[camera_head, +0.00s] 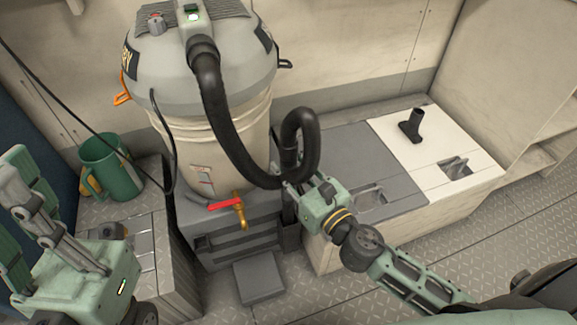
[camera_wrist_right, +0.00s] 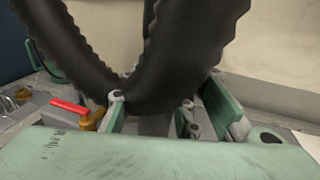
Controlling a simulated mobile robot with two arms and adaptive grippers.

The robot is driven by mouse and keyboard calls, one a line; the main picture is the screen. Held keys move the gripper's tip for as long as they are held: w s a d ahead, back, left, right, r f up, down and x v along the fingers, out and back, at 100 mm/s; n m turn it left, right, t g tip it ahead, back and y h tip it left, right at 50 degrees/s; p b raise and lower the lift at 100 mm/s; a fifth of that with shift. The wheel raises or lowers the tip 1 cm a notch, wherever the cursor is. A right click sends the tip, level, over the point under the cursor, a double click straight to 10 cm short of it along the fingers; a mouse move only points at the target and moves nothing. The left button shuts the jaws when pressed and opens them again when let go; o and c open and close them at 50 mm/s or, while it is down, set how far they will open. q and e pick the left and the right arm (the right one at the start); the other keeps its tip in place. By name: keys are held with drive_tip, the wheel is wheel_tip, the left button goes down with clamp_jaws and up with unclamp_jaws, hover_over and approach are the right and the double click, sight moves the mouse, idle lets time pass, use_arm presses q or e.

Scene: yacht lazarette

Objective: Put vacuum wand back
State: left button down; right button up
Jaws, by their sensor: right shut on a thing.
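The grey shop vacuum (camera_head: 200,85) stands on a grey base at the back left, with its black ribbed hose (camera_head: 228,130) curving down from the lid and looping at my right gripper. My right gripper (camera_head: 300,190) is shut beside the vacuum's base on the vacuum wand at the hose's end. In the right wrist view, a grey piece of the wand (camera_wrist_right: 155,125) shows between the fingers, with the hose (camera_wrist_right: 180,80) bending just beyond. Most of the wand is hidden by the gripper. A dark upright holder (camera_head: 291,232) shows below the gripper. My left gripper (camera_head: 25,205) is open and empty at the left.
A green mug (camera_head: 112,170) stands at the left. A red-handled brass valve (camera_head: 240,212) sticks out below the vacuum.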

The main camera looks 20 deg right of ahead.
drive_tip(key=shift+f+b, duration=1.15)
drive_tip(key=shift+f, duration=0.05)
idle(0.3)
drive_tip(key=o, duration=1.1)
drive_tip(key=shift+o, duration=0.6)
drive_tip(key=shift+f, duration=0.15)
drive_tip(key=shift+s, duration=0.15)
